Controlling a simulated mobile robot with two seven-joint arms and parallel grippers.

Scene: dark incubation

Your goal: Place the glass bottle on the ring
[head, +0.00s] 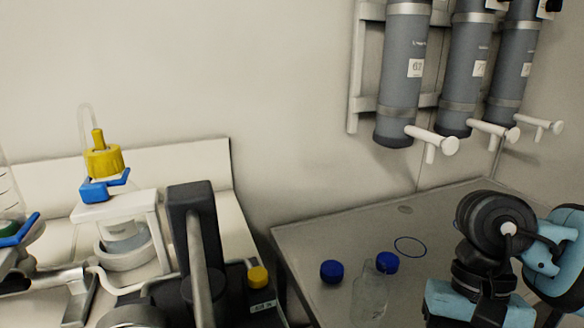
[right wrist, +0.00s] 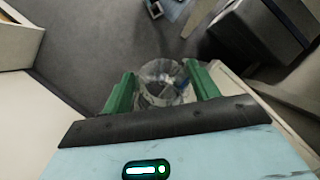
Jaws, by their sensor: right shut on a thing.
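The clear glass bottle (head: 370,295) shows at the bottom of the head view, in front of the grey tabletop. It has no cap on it. In the right wrist view the bottle (right wrist: 160,72) is between the green fingers of my right gripper (right wrist: 161,92), which is shut on it. The ring, a thin blue circle (head: 397,252), lies flat on the table behind the bottle and is empty. The bottle's base is cut off by the head view's lower edge. My left gripper is not in view.
Two blue caps (head: 331,271) (head: 387,263) lie on the grey table (head: 330,238) near the bottle. Grey cylinders with white taps (head: 402,80) hang on the wall above. At left, a white stand (head: 120,208) holds yellow-capped glassware.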

